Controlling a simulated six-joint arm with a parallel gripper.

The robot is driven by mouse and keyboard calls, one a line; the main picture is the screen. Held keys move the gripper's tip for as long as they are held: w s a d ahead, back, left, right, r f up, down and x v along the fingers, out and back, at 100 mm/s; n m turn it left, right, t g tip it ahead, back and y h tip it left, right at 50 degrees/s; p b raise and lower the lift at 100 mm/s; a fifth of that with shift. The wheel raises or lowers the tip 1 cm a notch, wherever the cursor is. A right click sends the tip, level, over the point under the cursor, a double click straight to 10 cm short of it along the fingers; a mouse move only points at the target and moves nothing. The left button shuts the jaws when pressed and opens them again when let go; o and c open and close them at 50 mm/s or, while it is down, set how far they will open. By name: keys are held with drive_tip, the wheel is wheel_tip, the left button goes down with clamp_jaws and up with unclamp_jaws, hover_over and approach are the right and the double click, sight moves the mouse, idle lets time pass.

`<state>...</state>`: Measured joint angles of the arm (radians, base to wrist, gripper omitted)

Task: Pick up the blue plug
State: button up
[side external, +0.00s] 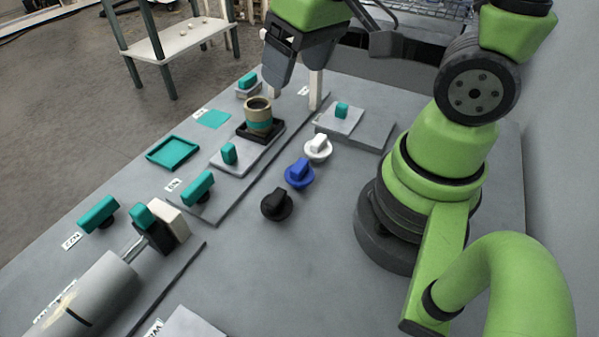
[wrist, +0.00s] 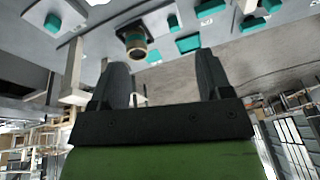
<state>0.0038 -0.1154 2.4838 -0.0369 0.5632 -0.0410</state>
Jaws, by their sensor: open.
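The blue plug (side external: 299,174) sits on the grey table between a white plug (side external: 318,148) and a black plug (side external: 277,204), the three in a slanting row. Each has a round base with a raised grip bar. My gripper (side external: 274,90) is open and empty, raised above the far part of the table, well beyond the blue plug and apart from it. In the wrist view the two dark fingers of my gripper (wrist: 160,80) are spread with nothing between them. I cannot make out the blue plug in the wrist view.
A brown and teal cup-like roll (side external: 258,115) stands in a black tray near my gripper; it also shows in the wrist view (wrist: 134,42). Teal-knobbed blocks, a teal tray (side external: 173,152) and a grey cylinder (side external: 85,296) lie left. The table is clear in front of the plugs.

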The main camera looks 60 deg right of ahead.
sight(299, 165)
drive_tip(key=f+g, duration=0.1)
drive_tip(key=f, duration=0.2)
drive_tip(key=f+n+g, duration=0.1)
drive_tip(key=f, duration=0.3)
drive_tip(key=d+f+n+g, duration=0.1)
drive_tip(key=f, duration=0.3)
drive_tip(key=shift+h, duration=0.3)
drive_tip(key=shift+w+d+f, duration=0.1)
drive_tip(key=shift+f, duration=2.3)
drive_tip(key=shift+w+d+f, duration=0.1)
drive_tip(key=shift+f, duration=2.25)
drive_tip(key=c, duration=0.7)
